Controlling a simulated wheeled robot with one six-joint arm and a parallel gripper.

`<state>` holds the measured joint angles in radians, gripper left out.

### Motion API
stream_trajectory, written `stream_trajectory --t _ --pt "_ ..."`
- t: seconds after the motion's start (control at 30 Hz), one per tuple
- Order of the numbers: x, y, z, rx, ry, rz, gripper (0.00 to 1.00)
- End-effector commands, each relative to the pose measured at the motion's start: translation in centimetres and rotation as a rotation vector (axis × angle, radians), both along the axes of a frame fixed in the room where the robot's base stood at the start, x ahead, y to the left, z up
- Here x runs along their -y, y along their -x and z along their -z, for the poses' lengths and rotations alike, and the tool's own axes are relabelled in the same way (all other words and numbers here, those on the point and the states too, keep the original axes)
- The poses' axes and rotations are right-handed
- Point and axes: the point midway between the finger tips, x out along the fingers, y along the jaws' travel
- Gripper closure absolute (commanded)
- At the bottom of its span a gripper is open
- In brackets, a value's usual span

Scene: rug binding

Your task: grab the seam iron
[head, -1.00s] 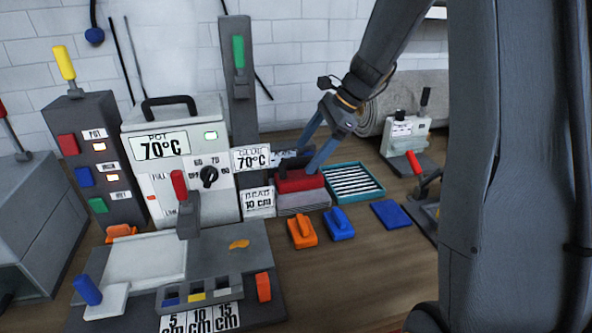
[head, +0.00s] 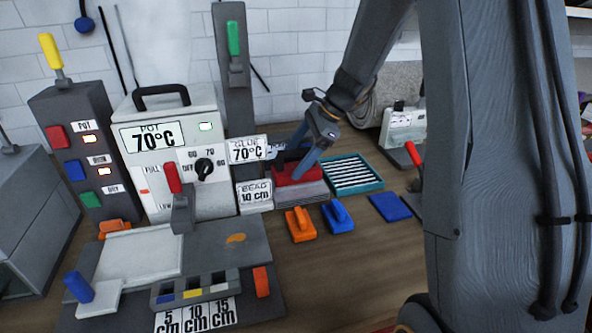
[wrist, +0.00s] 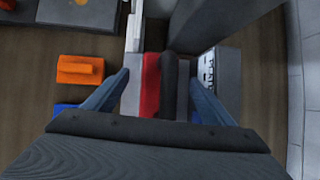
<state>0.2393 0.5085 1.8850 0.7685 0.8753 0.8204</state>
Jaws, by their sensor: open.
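The seam iron, a red body with a black handle, sits on a grey stepped stand (head: 302,193) beside the white pot unit; its red side (head: 298,176) shows in the head view. In the wrist view its red body (wrist: 151,84) and black handle (wrist: 169,80) lie between my fingers. My gripper (head: 290,162) is at the iron, and the near finger overlaps it in the head view. In the wrist view my gripper (wrist: 160,80) is open, one finger on each side of the iron, with gaps showing. Finger depth relative to the handle is hard to tell.
A teal tray (head: 382,184) with white slats stands right of the stand. An orange block (head: 300,224) and a blue block (head: 338,216) lie in front. The pot unit (head: 170,150) and a tall grey post (head: 233,90) stand close on the left.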

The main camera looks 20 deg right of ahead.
Motion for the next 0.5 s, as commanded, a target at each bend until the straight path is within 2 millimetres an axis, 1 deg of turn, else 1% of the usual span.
stream_trajectory --t 0.2,0.33,0.5 --pt "-1.4 -0.4 2.4 -0.003 -0.001 -0.002 0.23" --pt "-1.8 -0.6 3.0 0.000 0.000 -0.001 0.23" --pt "-1.8 -0.6 3.1 0.001 0.000 -0.001 0.23"
